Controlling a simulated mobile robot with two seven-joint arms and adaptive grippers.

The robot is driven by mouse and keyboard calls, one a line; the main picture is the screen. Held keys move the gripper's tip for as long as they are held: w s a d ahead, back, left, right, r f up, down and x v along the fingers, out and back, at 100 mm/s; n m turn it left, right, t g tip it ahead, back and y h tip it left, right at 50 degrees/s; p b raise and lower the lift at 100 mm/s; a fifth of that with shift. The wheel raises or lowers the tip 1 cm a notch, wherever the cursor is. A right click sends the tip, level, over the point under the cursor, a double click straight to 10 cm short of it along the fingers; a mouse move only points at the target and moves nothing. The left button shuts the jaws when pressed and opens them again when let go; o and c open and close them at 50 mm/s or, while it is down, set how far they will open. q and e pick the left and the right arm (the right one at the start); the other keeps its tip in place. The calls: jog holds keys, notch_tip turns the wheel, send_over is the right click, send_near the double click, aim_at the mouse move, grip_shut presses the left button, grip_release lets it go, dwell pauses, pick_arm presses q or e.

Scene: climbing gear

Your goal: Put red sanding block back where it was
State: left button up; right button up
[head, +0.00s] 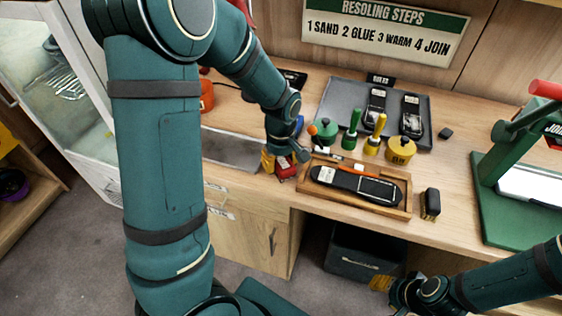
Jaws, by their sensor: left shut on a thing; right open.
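The red sanding block (287,170) shows as a small red piece at the front edge of the bench, left of the wooden tray. My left gripper (279,164) is shut on it, with a yellow fingertip beside it. The arm and gripper hide part of the block, and I cannot tell whether it touches the bench. My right gripper (382,284) is open and empty, low in front of the bench near the dark bin.
The wooden tray (410,204) holds a black-soled shoe piece (355,186). A dark brush (430,204) stands right of it. Green and yellow pots (401,150) and a grey tray (340,97) lie behind. A green press (490,212) stands right. A metal tray (232,150) is left.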

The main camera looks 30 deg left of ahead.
aim_at(281, 159)
pick_arm(q)
jog(key=o, duration=1.2)
jog(key=shift+f, duration=0.15)
jog(key=shift+r, duration=0.45)
notch_tip(281, 159, up, 12)
jog(key=p, duration=0.3)
jog(key=shift+f, duration=0.25)
jog(key=shift+s, duration=0.1)
